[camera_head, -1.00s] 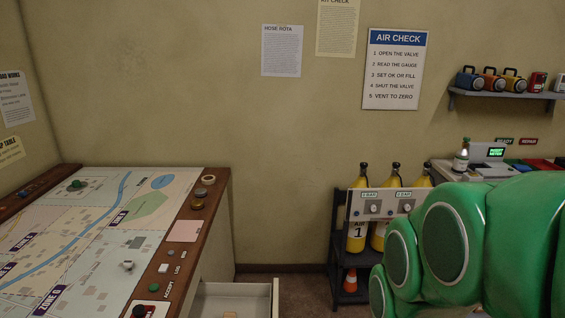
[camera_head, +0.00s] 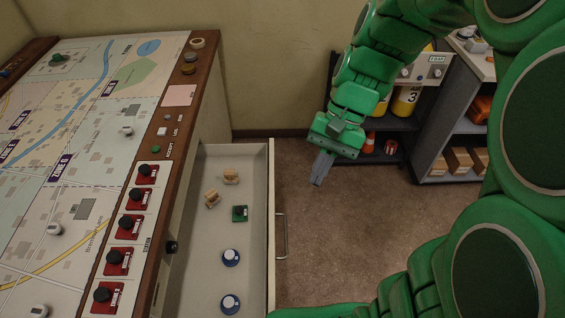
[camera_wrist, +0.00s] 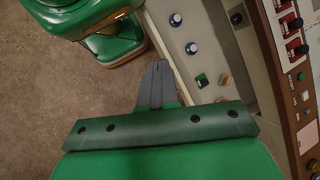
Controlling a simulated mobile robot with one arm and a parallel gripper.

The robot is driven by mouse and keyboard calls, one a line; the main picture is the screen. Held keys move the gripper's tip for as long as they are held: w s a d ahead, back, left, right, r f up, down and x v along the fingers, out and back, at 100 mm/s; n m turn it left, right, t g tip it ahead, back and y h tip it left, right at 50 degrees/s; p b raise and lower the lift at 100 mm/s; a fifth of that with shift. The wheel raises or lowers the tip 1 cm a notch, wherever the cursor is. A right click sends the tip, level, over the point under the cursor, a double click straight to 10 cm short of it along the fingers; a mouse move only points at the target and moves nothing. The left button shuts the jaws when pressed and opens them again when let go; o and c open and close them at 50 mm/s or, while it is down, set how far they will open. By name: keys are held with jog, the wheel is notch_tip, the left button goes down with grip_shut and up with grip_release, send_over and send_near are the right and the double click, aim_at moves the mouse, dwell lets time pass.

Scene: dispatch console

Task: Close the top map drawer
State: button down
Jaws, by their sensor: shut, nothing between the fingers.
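The top map drawer (camera_head: 271,172) is pulled out from the right side of the map table. Its pale tray holds two small wooden pieces (camera_head: 231,176), a green piece (camera_head: 240,213) and two blue-and-white round pieces (camera_head: 231,257). Its metal handle (camera_head: 281,236) is on the outer front. My gripper (camera_head: 318,181) is shut and empty, pointing down over the floor, to the right of the drawer front and apart from it. In the wrist view my gripper (camera_wrist: 159,66) shows beside the drawer (camera_wrist: 181,75), with its fingers together.
The map table (camera_head: 187,75) has red switches (camera_head: 131,225) along its wooden edge. A dark rack with air cylinders (camera_head: 406,101) and an orange cone (camera_head: 369,142) stands at the back. A grey shelf (camera_head: 431,160) holds boxes. The floor (camera_head: 340,235) right of the drawer is clear.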

jog(key=w+a+f+m+y, duration=0.1)
jog(key=w+f+m+y, duration=0.15)
jog(key=w+f, duration=0.45)
jog(key=w+f+m+y, duration=0.2)
jog(key=w+f+y, duration=0.1)
jog(key=w, duration=0.7)
jog(key=w+a+f+m+y, duration=0.1)
jog(key=w+f+m+y, duration=0.3)
jog(key=w, duration=0.5)
jog(key=w+d+f+m+t+y, duration=0.1)
jog(key=w+d+f+m+y, duration=0.15)
jog(key=f, duration=0.65)
jog(key=w+d+f+m+t+y, duration=0.1)
jog(key=w+d+f+m+t, duration=0.2)
jog(key=f, duration=0.6)
jog(key=w+d+f+m+y, duration=0.1)
jog(key=w+d+f, duration=0.25)
jog(key=f, duration=0.45)
jog(key=a, duration=1.3)
jog(key=shift+f, duration=0.2)
jog(key=shift+a, duration=0.15)
